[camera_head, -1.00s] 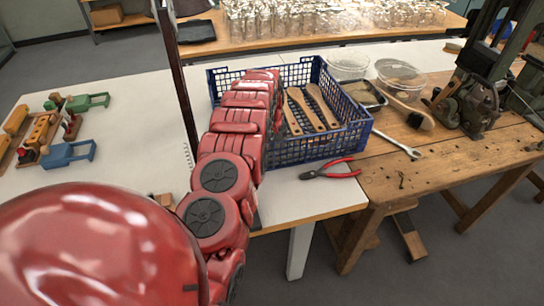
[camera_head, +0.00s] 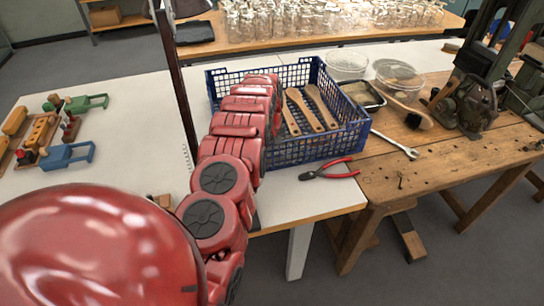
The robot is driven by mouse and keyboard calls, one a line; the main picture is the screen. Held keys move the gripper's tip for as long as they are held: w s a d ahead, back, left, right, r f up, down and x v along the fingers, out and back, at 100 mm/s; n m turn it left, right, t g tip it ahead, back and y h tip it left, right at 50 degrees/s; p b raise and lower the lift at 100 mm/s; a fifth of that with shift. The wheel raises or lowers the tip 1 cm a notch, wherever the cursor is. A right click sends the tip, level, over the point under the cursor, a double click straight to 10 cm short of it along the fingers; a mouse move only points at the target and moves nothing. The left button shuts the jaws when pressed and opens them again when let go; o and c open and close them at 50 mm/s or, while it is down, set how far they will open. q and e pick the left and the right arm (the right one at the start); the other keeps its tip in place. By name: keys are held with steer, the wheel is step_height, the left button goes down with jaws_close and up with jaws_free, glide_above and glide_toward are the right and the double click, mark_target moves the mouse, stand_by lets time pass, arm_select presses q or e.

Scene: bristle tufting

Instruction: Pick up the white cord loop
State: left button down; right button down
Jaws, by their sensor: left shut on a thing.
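My left arm reaches from the lower left to the blue crate (camera_head: 315,150), and its far end, with my left gripper (camera_head: 275,112), is at the crate's left side. The gripper's fingers are hidden behind my red arm links. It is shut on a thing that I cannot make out. I cannot pick out the white cord loop in this view; my arm covers part of the table and of the crate's left side. My right gripper is not in view.
The crate holds wooden brush handles (camera_head: 319,106). Red-handled pliers (camera_head: 330,170) lie in front of it. A wrench (camera_head: 396,145), a brush (camera_head: 408,112) and clear tubs (camera_head: 347,64) are to the right. A dark post (camera_head: 178,85) stands left of my arm.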

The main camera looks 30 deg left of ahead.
arm_select(q)
steer(key=shift+r, duration=0.1)
step_height(320, 180, up, 4)
steer(key=shift+w+r+b, duration=0.15)
steer(key=shift+b, duration=0.35)
step_height(320, 180, up, 14)
steer(key=p, duration=0.2)
steer(key=shift+f+p, duration=0.2)
steer(key=shift+p, duration=0.1)
